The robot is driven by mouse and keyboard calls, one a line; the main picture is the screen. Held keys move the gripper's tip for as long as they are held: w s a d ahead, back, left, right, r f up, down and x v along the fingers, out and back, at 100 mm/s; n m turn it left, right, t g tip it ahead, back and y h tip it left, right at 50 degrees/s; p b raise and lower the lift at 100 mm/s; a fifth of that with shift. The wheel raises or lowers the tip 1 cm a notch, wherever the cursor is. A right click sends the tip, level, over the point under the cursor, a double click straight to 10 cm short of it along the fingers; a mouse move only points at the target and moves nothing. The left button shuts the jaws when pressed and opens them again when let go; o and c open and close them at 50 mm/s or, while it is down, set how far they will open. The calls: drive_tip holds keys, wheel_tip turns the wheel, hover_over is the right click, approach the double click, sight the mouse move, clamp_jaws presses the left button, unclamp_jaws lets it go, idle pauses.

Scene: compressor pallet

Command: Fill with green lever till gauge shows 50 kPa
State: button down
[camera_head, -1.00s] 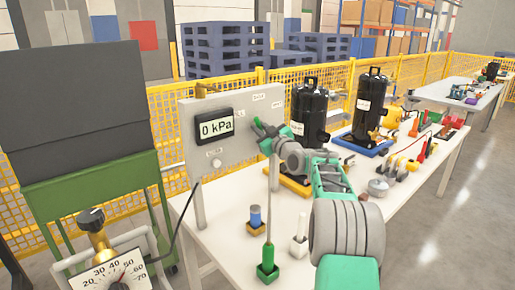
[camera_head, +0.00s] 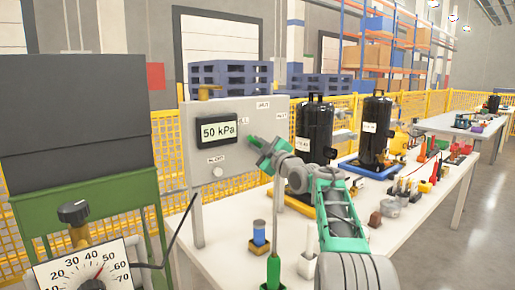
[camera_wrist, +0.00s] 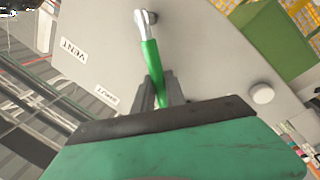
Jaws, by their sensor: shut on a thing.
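The grey panel (camera_head: 240,110) stands on the white table and carries a digital gauge (camera_head: 217,132) reading 50 kPa. The green lever (camera_head: 254,141) sits on the panel's face, right of the gauge. My gripper (camera_head: 266,151) is at the lever, its fingers partly hidden by the wrist. In the wrist view, the gripper's dark fingers (camera_wrist: 160,92) are shut around the green lever (camera_wrist: 151,68), whose silver end joins a pivot on the panel. A label reading VENT (camera_wrist: 73,50) and a second label (camera_wrist: 106,96) lie to the lever's left.
Below the gauge is a round white knob (camera_head: 217,172). A dial gauge (camera_head: 90,270) is at bottom left. Black compressors (camera_head: 314,145) stand right of the panel. A blue-topped part (camera_head: 259,232) and a green screwdriver (camera_head: 273,270) stand on the table below my arm.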

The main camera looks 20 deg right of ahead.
drive_tip(key=c, duration=1.4)
unclamp_jaws()
drive_tip(key=shift+o, duration=0.2)
drive_tip(key=v, duration=0.7)
drive_tip(key=shift+s+b, duration=0.35)
drive_tip(key=shift+s, duration=0.05)
drive_tip(key=shift+f, duration=0.1)
